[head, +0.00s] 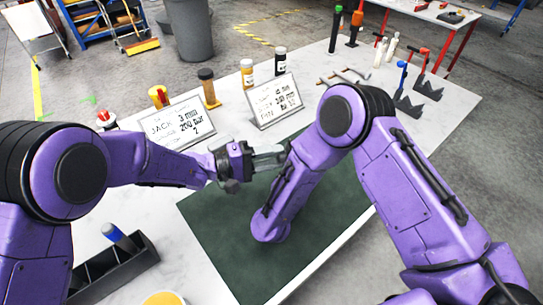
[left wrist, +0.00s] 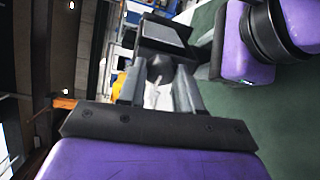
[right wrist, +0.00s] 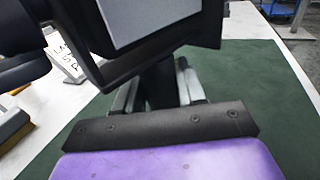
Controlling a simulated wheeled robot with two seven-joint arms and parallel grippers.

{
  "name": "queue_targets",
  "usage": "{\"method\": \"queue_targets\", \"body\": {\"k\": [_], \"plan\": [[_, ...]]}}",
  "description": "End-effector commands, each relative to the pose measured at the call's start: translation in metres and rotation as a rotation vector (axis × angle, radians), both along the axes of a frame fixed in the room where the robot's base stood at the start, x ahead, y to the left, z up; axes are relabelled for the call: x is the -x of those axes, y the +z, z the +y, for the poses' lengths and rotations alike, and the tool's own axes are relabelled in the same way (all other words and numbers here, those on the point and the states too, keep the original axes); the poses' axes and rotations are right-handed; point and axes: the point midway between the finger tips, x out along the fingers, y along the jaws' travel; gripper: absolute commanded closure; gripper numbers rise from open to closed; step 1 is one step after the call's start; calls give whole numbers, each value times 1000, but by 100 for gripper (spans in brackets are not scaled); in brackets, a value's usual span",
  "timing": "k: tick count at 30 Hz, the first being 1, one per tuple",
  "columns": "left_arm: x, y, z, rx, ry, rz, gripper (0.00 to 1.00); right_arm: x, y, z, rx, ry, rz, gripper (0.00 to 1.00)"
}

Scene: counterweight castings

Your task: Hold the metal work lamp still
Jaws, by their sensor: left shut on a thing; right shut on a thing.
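The metal work lamp shows in the right wrist view as a dark head with a flat grey panel (right wrist: 150,18) and a dark stem below it. My right gripper (right wrist: 158,92) is shut on that stem, just under the head. In the left wrist view the lamp's dark head (left wrist: 166,38) lies just past the fingertips of my left gripper (left wrist: 158,88), which is shut on a dark part of the lamp. In the head view my left gripper (head: 268,157) reaches in over the green mat (head: 215,225). My right forearm there hides the lamp and my right gripper.
Two printed cards (head: 273,100) stand behind the mat, with several jars (head: 247,73) behind them. A dark tray (head: 118,268) with a blue-capped item sits at the front left. Clamps (head: 408,100) and small tools stand at the back right. The mat's front is clear.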

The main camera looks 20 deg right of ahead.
Motion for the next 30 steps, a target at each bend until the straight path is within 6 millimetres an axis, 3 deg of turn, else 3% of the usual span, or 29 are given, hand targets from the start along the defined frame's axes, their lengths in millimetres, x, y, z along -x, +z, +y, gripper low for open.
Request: {"method": "queue_targets", "body": {"k": [2,3,5,16,27,30], "plan": [[-1,-1,1,-2,3,-1,96,1,-1,-2,1,-5,1,100],[-1,-1,1,-2,3,-1,56,1,-1,-2,1,-5,1,100],[-1,0,1,-1,3,-1,40,1,-1,-2,1,-5,1,100],[-1,1,9,1,3,-1,40,0,0,-1,1,-2,1,100],[0,8,96,0,5,0,40,0,0,-1,1,-2,1,100],[0,9,112,-1,4,-1,40,0,0,0,1,-1,1,100]]}}
